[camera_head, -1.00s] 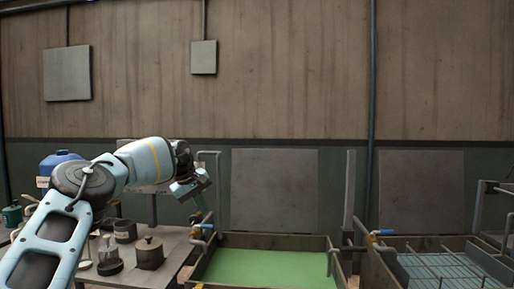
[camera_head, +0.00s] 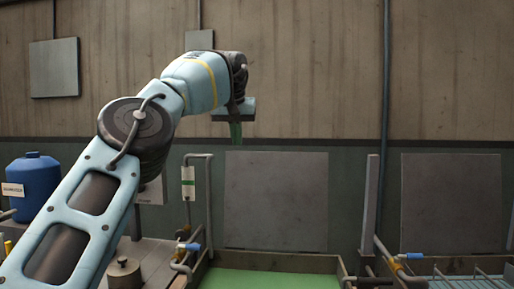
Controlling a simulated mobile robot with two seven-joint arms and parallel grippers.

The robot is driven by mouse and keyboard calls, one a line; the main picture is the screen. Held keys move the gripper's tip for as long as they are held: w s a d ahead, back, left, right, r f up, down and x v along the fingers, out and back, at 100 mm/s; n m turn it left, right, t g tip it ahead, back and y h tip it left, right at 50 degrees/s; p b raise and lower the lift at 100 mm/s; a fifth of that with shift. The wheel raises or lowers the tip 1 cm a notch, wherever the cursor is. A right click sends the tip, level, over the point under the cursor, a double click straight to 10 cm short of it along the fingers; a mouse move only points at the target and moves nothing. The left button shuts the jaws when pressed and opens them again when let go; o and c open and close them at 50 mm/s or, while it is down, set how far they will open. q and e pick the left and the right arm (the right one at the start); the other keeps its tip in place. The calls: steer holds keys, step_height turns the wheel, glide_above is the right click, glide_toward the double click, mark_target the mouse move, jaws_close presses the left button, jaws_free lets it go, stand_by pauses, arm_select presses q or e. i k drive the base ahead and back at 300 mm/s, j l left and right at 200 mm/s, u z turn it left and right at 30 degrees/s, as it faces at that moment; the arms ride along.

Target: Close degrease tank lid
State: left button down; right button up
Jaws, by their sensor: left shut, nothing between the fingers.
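A tank with green liquid (camera_head: 262,281) is at the bottom centre, cut off by the frame edge. A flat grey panel (camera_head: 276,200), which looks like its raised lid, stands upright behind it. A second tank (camera_head: 470,280) at the right has a similar upright grey panel (camera_head: 451,203). No label in view says which is the degrease tank. My left gripper (camera_head: 235,136) is shut and empty, pointing down, high in front of the wall. In the picture it is just above the left panel's top edge, apart from it. My right gripper is not in view.
Pipes with a blue-handled valve (camera_head: 189,247) rise left of the green tank. A grey post (camera_head: 369,210) and another blue-handled valve (camera_head: 411,256) stand between the tanks. A blue drum (camera_head: 33,183) and a lidded pot (camera_head: 124,273) are at the left.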

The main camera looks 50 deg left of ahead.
mark_target(274, 200)
steer(key=i+j, duration=0.5)
steer(key=j, duration=0.15)
steer(key=i+j, duration=0.5)
steer(key=j, duration=0.15)
